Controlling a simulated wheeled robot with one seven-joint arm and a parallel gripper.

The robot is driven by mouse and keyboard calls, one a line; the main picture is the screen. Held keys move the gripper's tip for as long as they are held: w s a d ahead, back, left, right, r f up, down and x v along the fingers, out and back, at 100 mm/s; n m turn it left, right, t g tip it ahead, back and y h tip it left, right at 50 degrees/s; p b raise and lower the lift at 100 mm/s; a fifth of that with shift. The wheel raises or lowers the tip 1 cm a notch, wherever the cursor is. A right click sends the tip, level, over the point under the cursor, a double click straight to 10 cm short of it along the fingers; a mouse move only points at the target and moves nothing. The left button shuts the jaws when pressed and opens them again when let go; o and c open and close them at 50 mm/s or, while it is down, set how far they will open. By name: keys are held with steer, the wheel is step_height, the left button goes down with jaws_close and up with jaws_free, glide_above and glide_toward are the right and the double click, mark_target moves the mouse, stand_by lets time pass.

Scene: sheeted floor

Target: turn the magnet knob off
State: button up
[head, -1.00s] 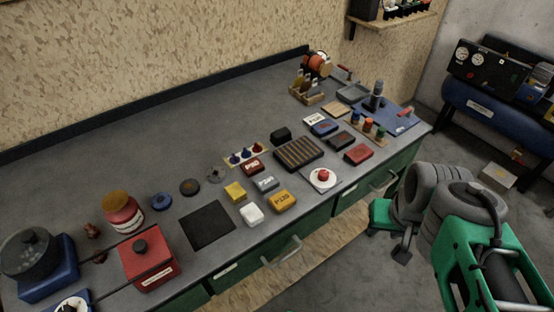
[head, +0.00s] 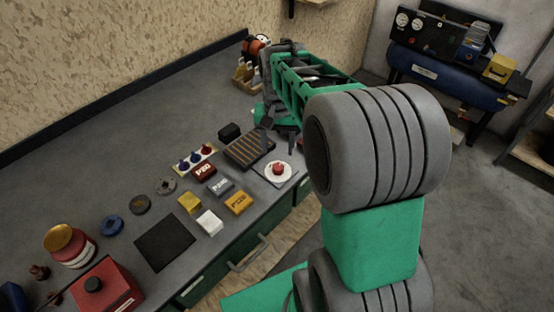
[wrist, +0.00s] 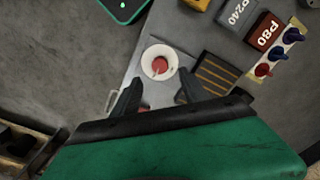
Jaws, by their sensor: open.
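A red knob (head: 278,168) sits in the middle of a round white dial (head: 290,179) near the bench's front edge; I take it as the magnet knob. In the wrist view the red knob (wrist: 160,66) on its white dial shows just beyond my fingertips, roughly centred between them. A dark plate with tan stripes (head: 249,148) lies beside the dial; it also shows in the wrist view (wrist: 217,76). My gripper (wrist: 157,92) is open and empty, apart from the knob. In the head view my gripper (head: 277,138) hangs over the bench behind the dial.
A black mat (head: 165,242) is farther left. My arm hides the bench's far right end.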

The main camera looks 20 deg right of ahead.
mark_target(278, 166)
step_height(278, 166, down, 8)
steer(key=shift+d+r+p, duration=0.1)
steer(key=shift+r+p, duration=0.05)
steer(key=shift+p, duration=0.25)
steer(key=shift+c, duration=0.5)
jaws_close()
